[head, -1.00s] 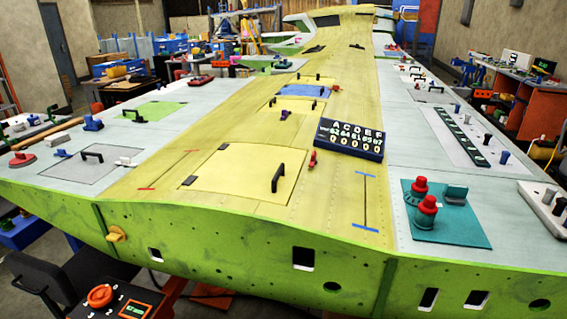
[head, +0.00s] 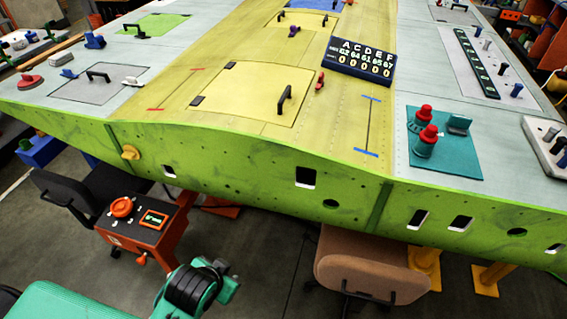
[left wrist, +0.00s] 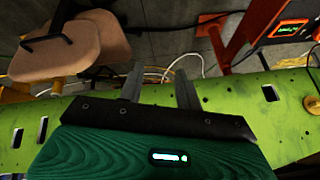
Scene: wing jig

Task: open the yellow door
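The yellow door (head: 248,88) is a pale yellow panel lying flat and shut in the top of the wing (head: 350,135). A black bar handle (head: 285,98) stands near its right edge, and two dark hinges (head: 197,99) sit at its left side. My left gripper (left wrist: 160,78) shows in the left wrist view, its two grey fingers apart with nothing between them. The green wing edge and floor show behind the fingers; the door is not in that view. In the head view, my left arm is at the bottom left, well short of the door. My right gripper is not in view.
A black letter-and-number board (head: 358,62) and a small red part (head: 320,80) are right of the door. A teal plate (head: 445,145) with red-topped knobs is farther right. Before the wing stand a brown chair (head: 370,265), a dark chair (head: 70,200) and an orange-and-black control stand (head: 140,220).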

